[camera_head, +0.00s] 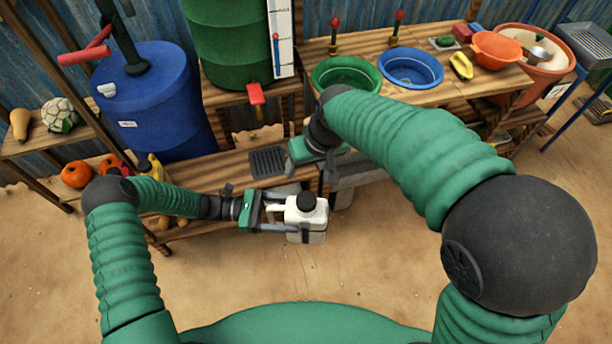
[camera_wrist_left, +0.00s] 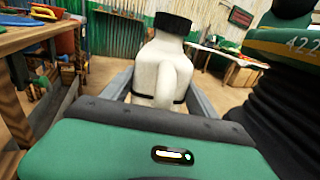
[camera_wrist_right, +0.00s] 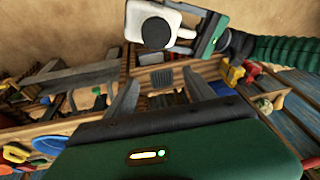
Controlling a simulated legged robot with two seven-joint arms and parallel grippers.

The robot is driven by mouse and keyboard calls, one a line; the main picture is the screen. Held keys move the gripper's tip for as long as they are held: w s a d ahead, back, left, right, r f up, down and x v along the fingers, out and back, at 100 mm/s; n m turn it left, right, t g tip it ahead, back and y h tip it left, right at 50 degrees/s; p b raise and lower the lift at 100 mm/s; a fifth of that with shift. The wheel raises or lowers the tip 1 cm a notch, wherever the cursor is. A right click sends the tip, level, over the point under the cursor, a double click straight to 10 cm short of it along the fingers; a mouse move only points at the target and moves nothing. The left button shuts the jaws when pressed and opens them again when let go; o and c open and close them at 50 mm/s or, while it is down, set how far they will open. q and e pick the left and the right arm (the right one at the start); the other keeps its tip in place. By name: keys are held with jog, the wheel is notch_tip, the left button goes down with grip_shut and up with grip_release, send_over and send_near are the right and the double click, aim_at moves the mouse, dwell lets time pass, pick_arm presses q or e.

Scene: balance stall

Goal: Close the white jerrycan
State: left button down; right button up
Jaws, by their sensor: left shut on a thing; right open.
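The white jerrycan (camera_head: 312,222) is upright in the head view, held by my left gripper (camera_head: 293,215), which is shut with its fingers along the can's sides. A black cap (camera_head: 306,200) sits on top of the can; how tightly it is seated cannot be told. In the left wrist view the can (camera_wrist_left: 155,65) and its cap (camera_wrist_left: 173,22) are in front of the palm. My right gripper (camera_wrist_right: 162,85) is open and empty, behind the can in the head view. The right wrist view shows the can (camera_wrist_right: 178,24) and cap (camera_wrist_right: 156,33) beyond its fingers.
A wooden bench behind holds a blue barrel (camera_head: 150,105), a green barrel (camera_head: 228,40), a green basin (camera_head: 345,74) and a blue basin (camera_head: 410,66). A dark grate (camera_head: 268,161) lies on the lower shelf. Sandy floor in front is clear.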

aim_at(306, 199)
jog(key=n, duration=0.4)
jog(key=s+n+g, duration=0.1)
jog(key=n, duration=0.3)
jog(key=s+n+h, duration=0.1)
jog(key=n, duration=0.2)
jog(key=shift+s+a+n, duration=0.1)
jog(key=shift+a+n, duration=0.2)
jog(key=shift+n, duration=0.1)
jog(key=n, duration=0.4)
jog(key=s+n+g, duration=0.1)
jog(key=shift+r+n+h, duration=0.25)
jog(key=shift+n+h, duration=0.15)
jog(key=n, duration=0.3)
jog(key=shift+s+d+r+n+h, duration=0.15)
jog(key=shift+s+n+h, duration=0.15)
notch_tip(306, 199, down, 8)
jog(key=shift+f, duration=0.1)
